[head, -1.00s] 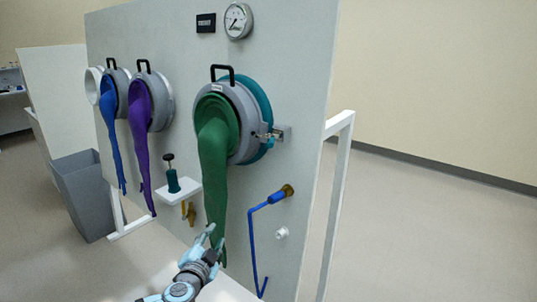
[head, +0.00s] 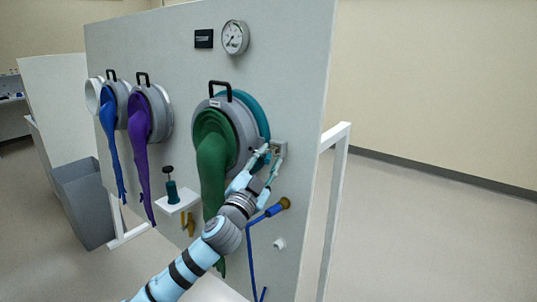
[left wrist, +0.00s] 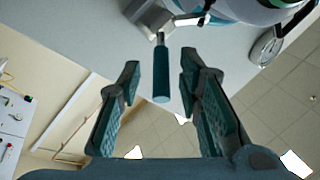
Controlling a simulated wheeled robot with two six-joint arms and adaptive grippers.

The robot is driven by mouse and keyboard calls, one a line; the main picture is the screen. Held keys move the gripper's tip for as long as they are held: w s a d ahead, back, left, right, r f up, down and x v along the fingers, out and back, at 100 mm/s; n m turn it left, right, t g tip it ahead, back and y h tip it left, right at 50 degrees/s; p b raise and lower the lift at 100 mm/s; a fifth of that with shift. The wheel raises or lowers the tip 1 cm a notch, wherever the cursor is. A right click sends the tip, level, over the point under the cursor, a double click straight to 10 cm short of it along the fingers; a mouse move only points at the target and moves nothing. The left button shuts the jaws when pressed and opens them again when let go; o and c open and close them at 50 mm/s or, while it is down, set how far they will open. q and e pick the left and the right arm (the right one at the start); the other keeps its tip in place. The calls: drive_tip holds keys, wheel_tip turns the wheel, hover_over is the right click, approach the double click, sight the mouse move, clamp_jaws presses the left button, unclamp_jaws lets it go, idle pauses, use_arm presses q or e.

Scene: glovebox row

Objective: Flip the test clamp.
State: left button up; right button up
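The clamp shows as a metal bracket (head: 279,147) at the right edge of the green glove's grey port ring (head: 238,125). In the left wrist view, its dark teal handle (left wrist: 160,75) sticks out of a grey metal block (left wrist: 150,17). My left gripper (head: 268,160) is at the clamp, with its fingers spread. In the left wrist view, the open gripper (left wrist: 160,62) has one finger on each side of the handle, with gaps on both sides. In the head view, the fingers partly cover the clamp. My right gripper is not in view.
The green glove (head: 212,155) hangs just left of my left arm. A blue bent pipe (head: 268,215) with a brass fitting is close below the gripper. A small shelf (head: 178,200) and the purple glove (head: 140,150) are further left. The floor right of the panel is clear.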

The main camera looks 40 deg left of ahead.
use_arm(q)
drive_tip(key=shift+w+a, duration=0.15)
drive_tip(key=shift+w, duration=0.1)
clamp_jaws()
drive_tip(key=m+h+b, duration=0.1)
drive_tip(key=h, duration=0.1)
drive_tip(key=a+m+h+b, duration=0.1)
drive_tip(key=h, duration=0.2)
drive_tip(key=a+m+h+b, duration=0.1)
drive_tip(key=h+b, duration=0.1)
drive_tip(key=shift+s+m+h, duration=0.3)
drive_tip(key=shift+s+h, duration=0.1)
unclamp_jaws()
drive_tip(key=shift+r, duration=0.1)
